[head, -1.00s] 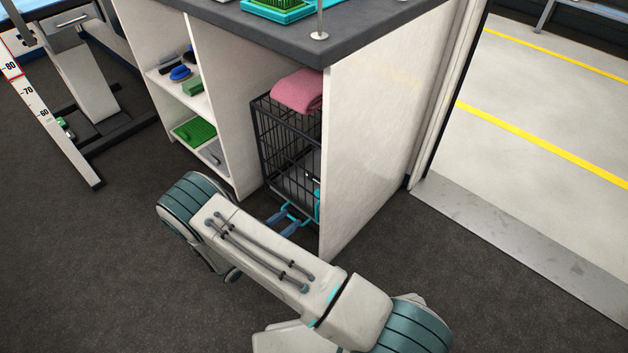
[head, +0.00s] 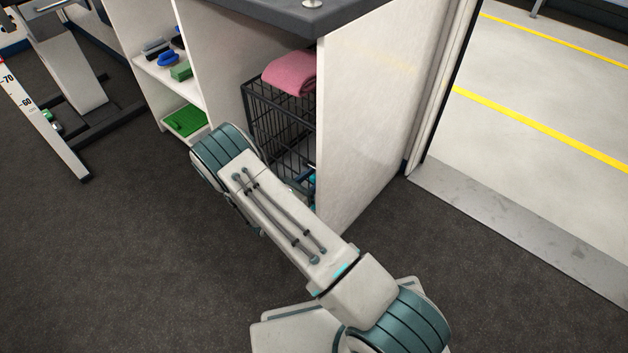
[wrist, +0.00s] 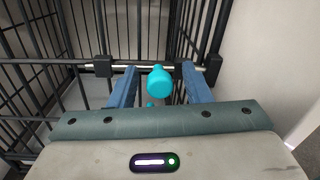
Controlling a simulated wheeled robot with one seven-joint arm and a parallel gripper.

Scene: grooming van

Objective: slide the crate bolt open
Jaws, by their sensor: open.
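The black wire crate (head: 262,112) stands in the lower bay of the white counter. In the wrist view, its bolt (wrist: 125,68) is a thin metal rod lying crosswise between dark brackets. A turquoise knob (wrist: 160,80) sticks out from the rod toward my camera. My gripper (wrist: 159,72) is open, with one blue finger on each side of the knob. A gap shows on both sides of it, wider on the left. In the head view my arm hides most of the gripper and the bolt.
A folded pink towel (head: 290,73) lies on top of the crate. The white side panel (head: 365,110) stands close to the right of the crate. Shelves with brushes and a green mat (head: 185,122) are at the left. The dark floor in front is clear.

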